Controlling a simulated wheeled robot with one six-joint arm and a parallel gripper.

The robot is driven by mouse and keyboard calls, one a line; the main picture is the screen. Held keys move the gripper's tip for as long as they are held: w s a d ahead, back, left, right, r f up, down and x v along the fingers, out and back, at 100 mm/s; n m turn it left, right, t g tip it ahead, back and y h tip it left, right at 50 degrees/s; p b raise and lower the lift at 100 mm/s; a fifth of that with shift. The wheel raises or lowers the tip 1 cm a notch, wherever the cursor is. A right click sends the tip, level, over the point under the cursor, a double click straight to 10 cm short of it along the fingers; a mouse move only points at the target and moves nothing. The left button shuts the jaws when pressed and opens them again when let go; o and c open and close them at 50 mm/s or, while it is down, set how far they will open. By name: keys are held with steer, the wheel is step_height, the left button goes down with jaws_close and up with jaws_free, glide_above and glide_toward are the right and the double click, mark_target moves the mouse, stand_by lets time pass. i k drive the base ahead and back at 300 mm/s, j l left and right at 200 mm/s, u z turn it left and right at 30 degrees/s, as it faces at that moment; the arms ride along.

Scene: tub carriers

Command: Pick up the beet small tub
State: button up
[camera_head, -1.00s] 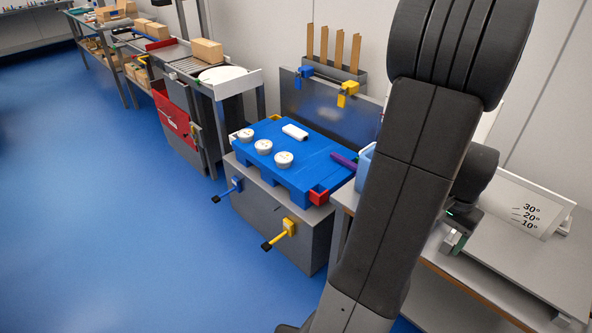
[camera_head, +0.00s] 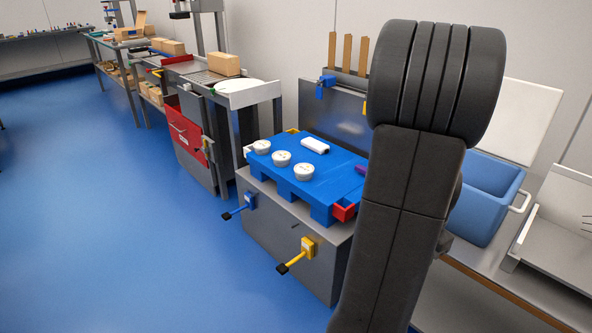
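Three small white tubs stand in a row along the front of a blue carrier on a grey cabinet: a left tub (camera_head: 261,147), a middle tub (camera_head: 281,159) and a right tub (camera_head: 304,172). Their lid marks are too small to read, so I cannot tell which one is beet. The blue carrier (camera_head: 335,168) also bears a white roll-like item (camera_head: 315,145) and a purple item, partly hidden by my arm. My arm fills the right middle of the view. My gripper is not visible; it is hidden behind the arm or out of frame.
The grey cabinet (camera_head: 290,235) has a blue lever (camera_head: 239,206) and a yellow lever (camera_head: 297,255) sticking out in front. A blue bin (camera_head: 487,200) stands on a bench to the right. A conveyor with a cardboard box (camera_head: 224,64) is behind left. Blue floor is clear at left.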

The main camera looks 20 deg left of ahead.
mark_target(303, 171)
steer(key=i+j, duration=0.15)
steer(key=j, duration=0.2)
steer(key=i+j, duration=0.2)
steer(key=j, duration=0.15)
steer(key=i+j, duration=0.15)
steer(key=j, duration=0.2)
steer(key=i+j, duration=0.15)
steer(key=j, duration=0.25)
steer(key=i+j, duration=0.2)
steer(key=j, duration=0.15)
steer(key=i+j+u, duration=0.1)
steer(key=i, duration=0.7)
